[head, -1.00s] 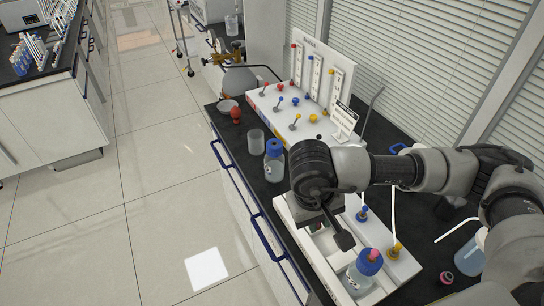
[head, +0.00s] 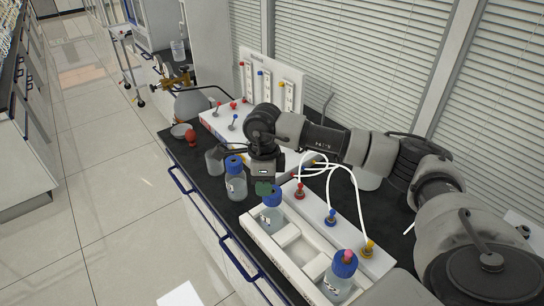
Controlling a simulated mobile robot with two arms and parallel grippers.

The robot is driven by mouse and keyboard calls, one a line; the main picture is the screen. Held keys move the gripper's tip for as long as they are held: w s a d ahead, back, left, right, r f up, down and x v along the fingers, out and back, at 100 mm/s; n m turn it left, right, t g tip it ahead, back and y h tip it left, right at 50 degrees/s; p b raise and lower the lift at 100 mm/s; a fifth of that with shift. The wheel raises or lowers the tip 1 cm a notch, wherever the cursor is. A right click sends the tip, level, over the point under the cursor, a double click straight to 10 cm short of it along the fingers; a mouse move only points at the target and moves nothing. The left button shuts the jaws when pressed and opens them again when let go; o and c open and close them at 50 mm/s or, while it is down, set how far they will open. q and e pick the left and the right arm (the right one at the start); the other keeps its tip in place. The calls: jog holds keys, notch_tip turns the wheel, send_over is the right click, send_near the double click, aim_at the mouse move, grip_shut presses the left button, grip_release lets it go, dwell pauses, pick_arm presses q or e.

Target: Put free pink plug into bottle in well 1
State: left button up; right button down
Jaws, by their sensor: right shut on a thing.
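My right gripper (head: 264,183) is shut on a small green plug (head: 264,188). It is right above the blue cap of a clear bottle (head: 270,212) in the far-left well of the white rack (head: 285,262). Whether the green plug touches that cap is unclear. A second clear bottle (head: 340,280) with a blue cap stands in the near-right well, with a pink plug (head: 348,256) in its top. The loose pink plug on the bench is not visible now. My left gripper is not in view.
A blue-capped bottle (head: 236,183) and a clear beaker (head: 213,161) stand left of the rack. White tubes arch above red (head: 299,191), blue (head: 330,217) and yellow (head: 368,248) fittings along its back. A switch panel (head: 225,121) stands behind. The rack's middle has no bottle.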

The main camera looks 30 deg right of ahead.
jog(key=d+m, duration=0.1)
jog(key=m, duration=0.1)
jog(key=w+d+r+m, duration=0.1)
jog(key=m, duration=0.1)
jog(key=w+d+r+m+p, duration=0.1)
jog(key=m, duration=0.1)
jog(key=shift+w+d+m+t, duration=0.15)
jog(key=shift+d+m+t, duration=0.25)
jog(key=shift+m, duration=0.6)
jog(key=shift+w+d+f+b, duration=0.15)
jog(key=shift+f+b, duration=0.6)
jog(key=shift+f, duration=0.5)
jog(key=shift+w+d+f+b, duration=0.15)
jog(key=shift+f+b, duration=0.55)
jog(key=shift+f, duration=0.5)
jog(key=shift+s+f+b, duration=0.15)
jog(key=shift+f+b, duration=0.8)
jog(key=c, duration=1)
grip_release()
